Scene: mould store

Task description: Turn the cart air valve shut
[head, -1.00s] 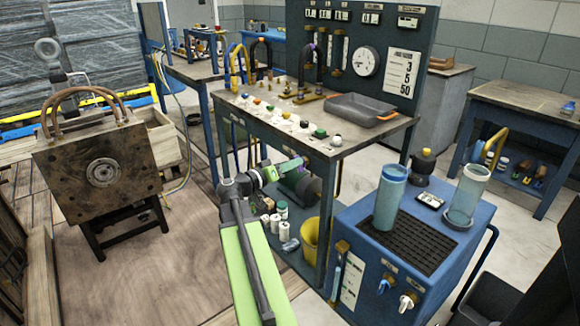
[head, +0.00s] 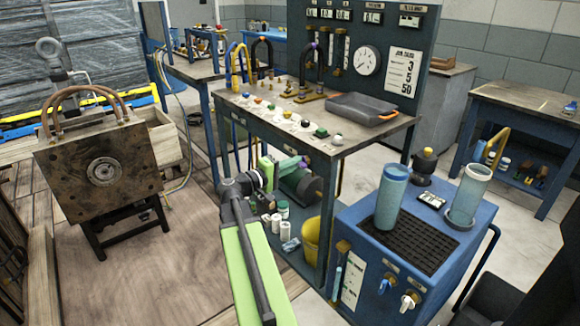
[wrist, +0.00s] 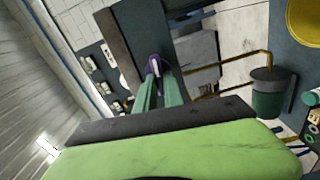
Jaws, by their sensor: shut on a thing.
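A small purple handle (wrist: 154,64) sits between my gripper's teal fingers in the wrist view. It looks like the cart air valve's handle, but its full shape and any markings are hidden. In the head view a bit of purple (head: 303,162) shows at my gripper (head: 296,164), just below the front edge of the blue cart's top (head: 345,152). My gripper (wrist: 156,83) is shut on the purple handle. The valve body and the angle of the handle cannot be made out.
The cart top carries several coloured knobs, a grey tray (head: 362,108) and a gauge panel (head: 345,45). Cans and a yellow bucket (head: 311,240) stand on its lower shelf. A blue machine (head: 400,270) with cups stands at right. A rusty mould (head: 100,170) stands at left.

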